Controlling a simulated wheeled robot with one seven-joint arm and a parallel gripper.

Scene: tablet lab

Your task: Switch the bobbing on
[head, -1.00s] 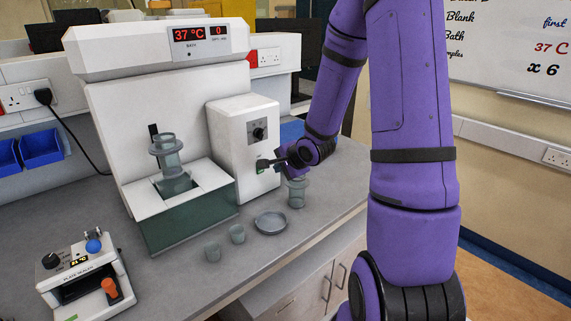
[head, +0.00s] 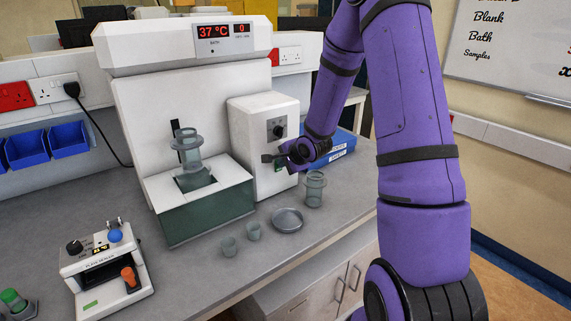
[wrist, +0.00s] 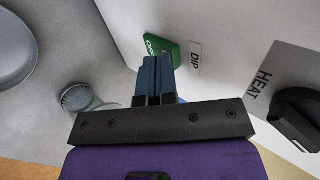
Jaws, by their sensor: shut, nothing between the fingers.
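The dipping bath (head: 205,215) is a white machine with a dark green tank, and a clear basket (head: 187,150) hangs over the tank opening. Its control box (head: 262,110) carries a dark HEAT knob (head: 278,130) and a green switch (head: 278,166). In the wrist view the green switch (wrist: 160,46) sits beside a DIP label (wrist: 195,56), and the HEAT knob (wrist: 298,112) is at the right. My gripper (head: 267,158) is shut and empty at the box front. Its blue fingertips (wrist: 157,64) overlap the switch's lower edge; I cannot tell whether they touch it.
A clear jar (head: 314,190), a shallow dish (head: 287,220) and two small cups (head: 253,232) stand on the grey bench in front. A plate sealer (head: 105,272) is at the front left.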

